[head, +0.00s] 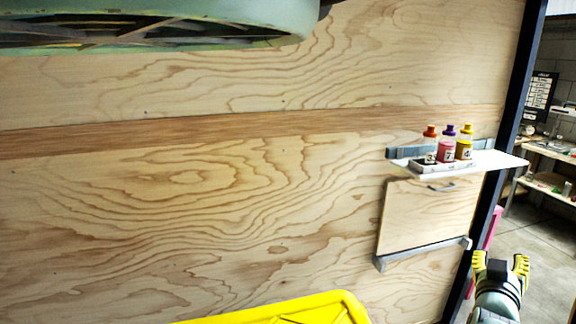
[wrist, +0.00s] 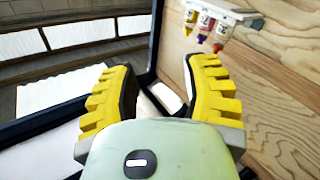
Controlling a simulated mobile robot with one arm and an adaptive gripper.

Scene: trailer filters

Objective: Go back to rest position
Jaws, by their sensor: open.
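My gripper (head: 501,262) is at the lower right in the head view, with yellow ribbed fingers pointing up. In the wrist view my gripper (wrist: 160,90) has its two fingers apart, with nothing between them. It is apart from the shelf and the wall panel. A white wall shelf (head: 499,161) is above and to the left of it in the head view. Three small bottles stand on the shelf: one with an orange cap (head: 430,143), one with a purple cap (head: 448,145), and a yellow one (head: 464,147).
A plywood wall (head: 200,190) fills most of the head view. A hinged wooden panel (head: 425,215) with a handle is below the shelf. A yellow container (head: 340,303) is at the bottom. A dark post (head: 512,100) edges the wall. Workbenches (head: 550,155) stand beyond at the right.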

